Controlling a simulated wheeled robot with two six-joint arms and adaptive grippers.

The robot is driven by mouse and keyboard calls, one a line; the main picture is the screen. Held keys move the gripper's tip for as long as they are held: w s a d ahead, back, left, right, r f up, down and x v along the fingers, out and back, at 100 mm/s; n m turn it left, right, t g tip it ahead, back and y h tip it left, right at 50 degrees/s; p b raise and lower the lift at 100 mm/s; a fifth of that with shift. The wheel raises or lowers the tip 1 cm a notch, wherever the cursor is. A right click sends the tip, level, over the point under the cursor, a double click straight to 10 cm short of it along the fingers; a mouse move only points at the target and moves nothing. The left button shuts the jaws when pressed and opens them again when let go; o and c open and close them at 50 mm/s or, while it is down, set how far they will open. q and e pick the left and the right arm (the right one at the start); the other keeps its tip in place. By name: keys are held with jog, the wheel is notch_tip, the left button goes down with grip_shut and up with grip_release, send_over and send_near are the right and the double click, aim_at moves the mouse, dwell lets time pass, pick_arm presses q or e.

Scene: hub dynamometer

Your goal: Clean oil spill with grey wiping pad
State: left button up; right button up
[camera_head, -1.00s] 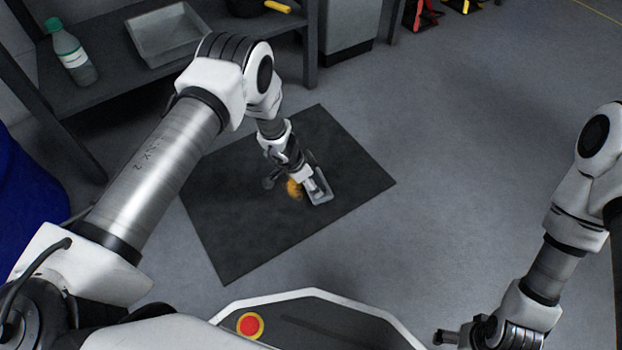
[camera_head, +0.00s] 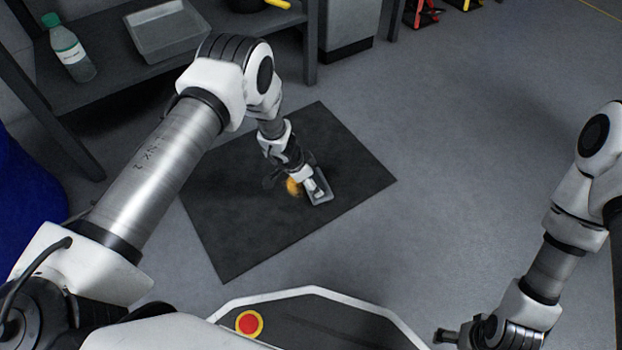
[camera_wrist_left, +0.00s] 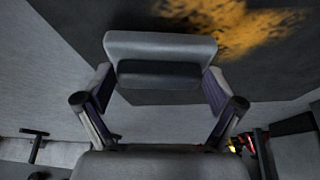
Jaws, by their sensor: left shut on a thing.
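The oil spill is an orange-brown patch on the dark mat (camera_head: 240,220). In the left wrist view the spill (camera_wrist_left: 235,22) spreads at the top, beside and beyond the pad. In the head view only a small orange part of the spill (camera_head: 293,187) shows, the rest hidden by my arm. My left gripper (camera_wrist_left: 160,95) is shut on the grey wiping pad (camera_wrist_left: 160,46), which also shows in the head view (camera_head: 319,188) at the mat, just right of the orange patch. Whether the pad touches the mat is unclear. My right gripper (camera_head: 462,338) is at the bottom right, away from the mat, its fingers hard to read.
A dark shelf (camera_head: 110,84) at the upper left bears a green-capped bottle (camera_head: 70,50) and a grey tray (camera_head: 167,32). A blue object (camera_head: 25,190) is at the left edge. The floor right of the mat is clear.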

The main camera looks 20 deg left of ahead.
pick_arm(q)
jog(key=shift+f, duration=0.3)
jog(key=shift+w+a, duration=0.1)
